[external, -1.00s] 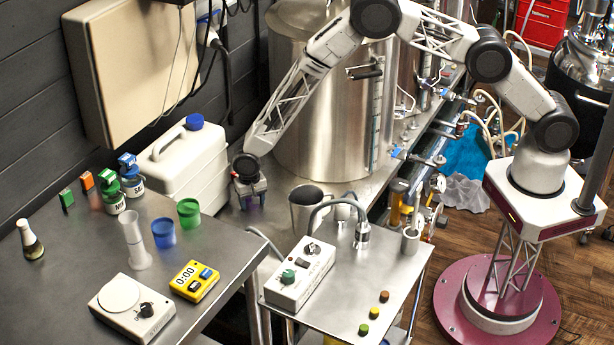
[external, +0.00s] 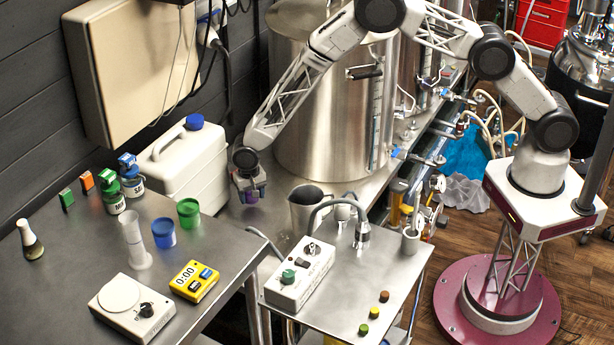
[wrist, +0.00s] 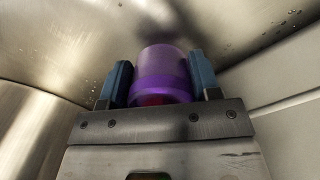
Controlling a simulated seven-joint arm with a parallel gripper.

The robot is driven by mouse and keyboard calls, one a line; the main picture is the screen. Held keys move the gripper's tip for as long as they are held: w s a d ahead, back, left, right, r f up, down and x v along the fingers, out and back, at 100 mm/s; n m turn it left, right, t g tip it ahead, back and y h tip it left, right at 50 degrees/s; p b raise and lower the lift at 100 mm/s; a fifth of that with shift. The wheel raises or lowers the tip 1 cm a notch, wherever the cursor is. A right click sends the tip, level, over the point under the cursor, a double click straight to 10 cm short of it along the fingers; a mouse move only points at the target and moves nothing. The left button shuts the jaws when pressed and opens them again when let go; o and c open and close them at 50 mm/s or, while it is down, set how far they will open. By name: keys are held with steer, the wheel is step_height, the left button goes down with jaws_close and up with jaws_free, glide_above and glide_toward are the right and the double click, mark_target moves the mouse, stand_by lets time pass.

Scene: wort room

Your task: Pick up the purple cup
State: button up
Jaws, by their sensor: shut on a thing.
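The purple cup (wrist: 160,72) stands between the two blue fingers of my gripper (wrist: 162,82) in the wrist view. The fingers are shut on its sides. In the external view my gripper (external: 251,196) is at the end of the arm, low over the steel bench beside the large tank. Only a small purple patch of the cup shows there between the fingers. I cannot tell whether the cup touches the bench.
A metal beaker (external: 308,208) stands just right of my gripper. A white jerrycan (external: 186,165) is close on the left. The big steel tank (external: 320,110) rises behind. A blue cup (external: 163,233) and a green cup (external: 188,212) stand on the left table.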

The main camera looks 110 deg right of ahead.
steer(key=shift+r, duration=3.7)
